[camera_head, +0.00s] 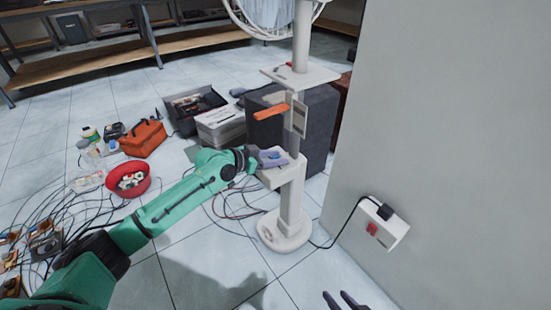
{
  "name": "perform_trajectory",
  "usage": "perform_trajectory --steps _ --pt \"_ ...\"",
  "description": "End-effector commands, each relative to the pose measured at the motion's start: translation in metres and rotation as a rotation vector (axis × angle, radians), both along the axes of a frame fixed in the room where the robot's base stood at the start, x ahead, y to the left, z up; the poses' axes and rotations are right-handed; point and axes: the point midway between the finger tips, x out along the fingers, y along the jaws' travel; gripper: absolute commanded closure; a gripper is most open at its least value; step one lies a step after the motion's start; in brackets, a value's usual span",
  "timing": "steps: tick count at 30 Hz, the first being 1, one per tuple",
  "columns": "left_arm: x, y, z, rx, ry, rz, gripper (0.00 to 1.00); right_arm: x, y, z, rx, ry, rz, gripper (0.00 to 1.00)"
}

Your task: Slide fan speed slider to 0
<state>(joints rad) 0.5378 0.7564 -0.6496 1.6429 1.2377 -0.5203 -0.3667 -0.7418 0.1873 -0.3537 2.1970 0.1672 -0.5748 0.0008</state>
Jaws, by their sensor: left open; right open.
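A white standing fan (291,205) rises from a round base on the tiled floor. Its wire cage (262,22) is cut off at the top. I cannot tell which part is the fan speed slider. My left gripper (272,158) is open at the lower box's top; whether it touches is unclear. My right gripper (340,299) is open and empty at the bottom edge, low and apart from the fan.
A wall with a socket box (382,222) and red switch closes off the right. A dark grey box (318,125) stands behind the post. A red bowl (128,180), orange bag (143,138) and loose cables (60,215) lie left. The floor before the base is mostly clear.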

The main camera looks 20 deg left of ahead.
Motion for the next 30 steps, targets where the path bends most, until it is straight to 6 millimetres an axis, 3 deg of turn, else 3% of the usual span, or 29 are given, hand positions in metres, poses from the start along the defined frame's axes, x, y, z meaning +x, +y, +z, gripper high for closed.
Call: perform_trajectory --steps 1,4,5,30 --pt "-0.0001 0.0001 0.0001 0.000 0.000 0.000 0.59 0.0000 -0.0001 0.0001 0.000 0.000 0.000 0.50" --pt "-0.0002 0.0002 0.0000 0.000 0.000 0.000 0.97 0.0000 -0.0001 0.0001 0.000 0.001 0.000 0.50" --pt "-0.0003 0.0003 0.0001 0.000 0.000 0.000 1.00 0.0000 -0.0002 0.0000 -0.001 0.001 0.000 0.50" --pt "-0.0005 0.0008 -0.0002 -0.001 0.001 0.000 1.00 0.0000 -0.0007 -0.0001 -0.003 0.001 0.000 0.50"
